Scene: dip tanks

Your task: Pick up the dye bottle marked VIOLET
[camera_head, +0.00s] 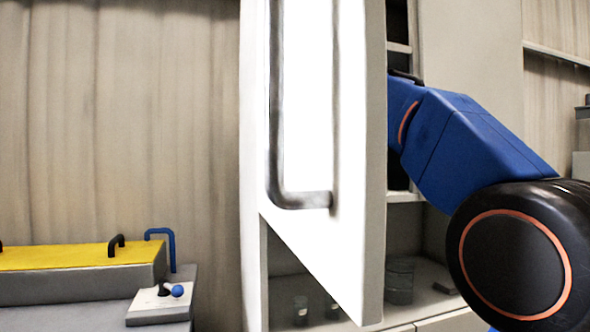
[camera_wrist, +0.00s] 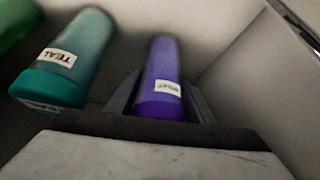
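In the wrist view a violet bottle (camera_wrist: 160,72) with a white label lies between the two fingers of my gripper (camera_wrist: 160,98). The label is small and blurred, and seems to read VIOLET. One dark finger is on each side of the bottle, with narrow gaps visible beside it, so the gripper looks open around it. A teal bottle (camera_wrist: 88,38) labelled TEAL stands to the left, apart from the fingers. In the head view my gripper and the violet bottle are hidden behind the cabinet door (camera_head: 355,150).
The white door stands open in front of the cabinet, with a long grey handle (camera_head: 302,200). A green thing (camera_wrist: 15,22) shows at the wrist view's left edge. Jars (camera_head: 400,282) stand on a low shelf. A yellow-lidded tank (camera_head: 60,257) is at lower left.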

